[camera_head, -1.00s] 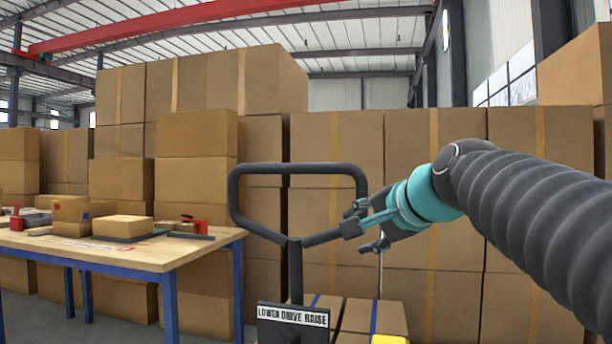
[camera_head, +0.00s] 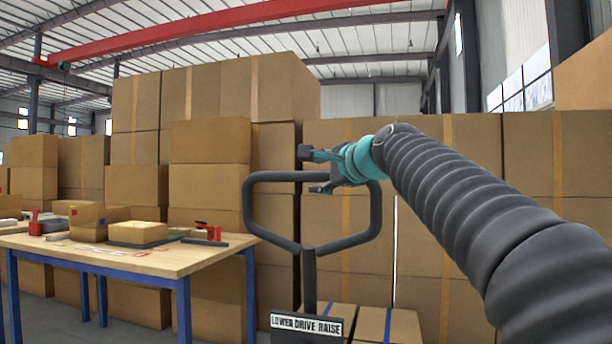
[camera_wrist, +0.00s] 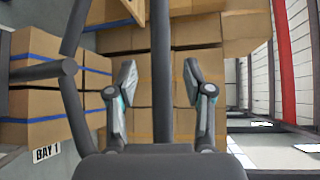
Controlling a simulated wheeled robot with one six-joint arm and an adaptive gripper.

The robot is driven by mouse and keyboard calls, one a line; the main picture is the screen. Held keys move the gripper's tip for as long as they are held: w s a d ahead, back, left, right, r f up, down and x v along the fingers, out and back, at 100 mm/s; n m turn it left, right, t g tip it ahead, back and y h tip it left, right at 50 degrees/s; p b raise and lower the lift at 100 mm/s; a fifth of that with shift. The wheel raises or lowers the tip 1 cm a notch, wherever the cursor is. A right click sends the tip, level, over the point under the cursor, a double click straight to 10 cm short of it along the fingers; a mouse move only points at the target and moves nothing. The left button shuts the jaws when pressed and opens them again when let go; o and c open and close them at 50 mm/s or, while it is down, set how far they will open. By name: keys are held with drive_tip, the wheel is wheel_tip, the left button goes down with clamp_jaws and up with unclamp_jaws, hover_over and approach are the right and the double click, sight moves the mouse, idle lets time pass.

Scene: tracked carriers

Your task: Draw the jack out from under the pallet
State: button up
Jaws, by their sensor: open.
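The jack shows as a dark looped handle (camera_head: 248,212) on an upright post, with a "LOWER DRIVE RAISE" plate (camera_head: 306,325) below. My gripper (camera_head: 311,171) is open at the loop's top bar, one finger above it and one below in the head view. In the wrist view, the top bar (camera_wrist: 159,60) runs between my spread fingers (camera_wrist: 159,80), with a gap on each side. How deep it sits between them I cannot tell. Blue-strapped boxes (camera_head: 388,325) stand behind the handle and also show in the wrist view (camera_wrist: 38,100). The pallet and the jack's forks are out of view.
A wooden workbench (camera_head: 165,265) with blue legs, carrying boxes and tools, stands left of the handle. Tall carton stacks (camera_head: 465,160) fill the background. A "BAY 1" sign (camera_wrist: 47,152) shows in the wrist view.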

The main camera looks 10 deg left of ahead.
sight(310, 176)
drive_tip(key=p+x, duration=0.1)
drive_tip(key=x, duration=0.5)
clamp_jaws()
